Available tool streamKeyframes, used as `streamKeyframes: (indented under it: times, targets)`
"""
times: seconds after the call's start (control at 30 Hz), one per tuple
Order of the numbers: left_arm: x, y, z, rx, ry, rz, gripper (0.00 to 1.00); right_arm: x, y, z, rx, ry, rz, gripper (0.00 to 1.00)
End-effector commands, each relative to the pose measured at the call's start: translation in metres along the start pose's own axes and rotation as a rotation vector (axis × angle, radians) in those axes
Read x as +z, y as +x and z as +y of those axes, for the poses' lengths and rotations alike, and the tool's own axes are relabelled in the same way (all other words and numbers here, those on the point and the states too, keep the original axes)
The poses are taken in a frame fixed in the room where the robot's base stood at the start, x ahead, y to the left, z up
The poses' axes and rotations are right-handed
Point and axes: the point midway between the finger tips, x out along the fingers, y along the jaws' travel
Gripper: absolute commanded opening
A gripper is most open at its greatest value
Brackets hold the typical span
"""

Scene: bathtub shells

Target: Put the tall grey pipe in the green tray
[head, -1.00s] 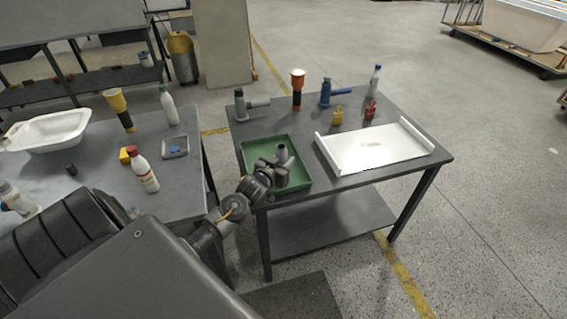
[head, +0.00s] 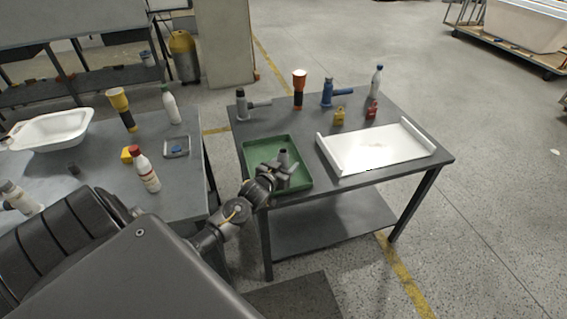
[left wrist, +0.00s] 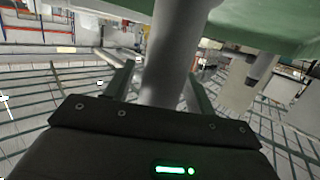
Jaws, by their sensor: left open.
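The tall grey pipe (head: 283,157) stands roughly upright over the green tray (head: 256,149) at the table's near left. My left gripper (head: 283,170) is at its side, with its arm reaching in from the left. In the left wrist view, the pipe (left wrist: 170,48) passes between the two spread fingers of the open gripper (left wrist: 162,78). The green tray (left wrist: 285,20) fills the upper edge there. The pipe's foot is hidden by the gripper in the head view, so its contact with the tray floor cannot be made out. My right gripper is not in view.
A white tray (head: 375,148) lies to the right of the green one. Behind stand a grey fitting (head: 243,104), an orange-and-black flashlight (head: 299,88), a blue fitting (head: 328,93) and several small items. A second table (head: 105,185) with bottles is at the left.

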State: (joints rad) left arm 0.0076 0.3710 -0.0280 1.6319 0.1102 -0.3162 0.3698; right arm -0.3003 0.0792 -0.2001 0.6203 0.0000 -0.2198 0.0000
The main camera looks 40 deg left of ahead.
Motion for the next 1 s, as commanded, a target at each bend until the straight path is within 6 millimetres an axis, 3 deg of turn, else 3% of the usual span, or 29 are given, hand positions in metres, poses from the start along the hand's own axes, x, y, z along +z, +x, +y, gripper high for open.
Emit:
streamKeyframes:
  times: [0.17, 0.63, 0.8, 1.0]
  targets:
    - [-0.001, -0.012, 0.0, 0.001, 0.001, -0.001, 0.55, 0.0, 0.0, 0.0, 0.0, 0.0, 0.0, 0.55]
    - [-0.001, -0.103, 0.0, 0.0, -0.001, -0.001, 0.55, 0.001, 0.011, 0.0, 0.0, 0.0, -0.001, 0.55]
    - [-0.003, -0.118, 0.0, 0.0, 0.0, 0.0, 0.55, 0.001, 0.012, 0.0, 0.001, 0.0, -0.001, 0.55]
    - [-0.003, -0.121, 0.0, 0.0, 0.0, 0.0, 0.55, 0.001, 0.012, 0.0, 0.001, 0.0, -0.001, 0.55]
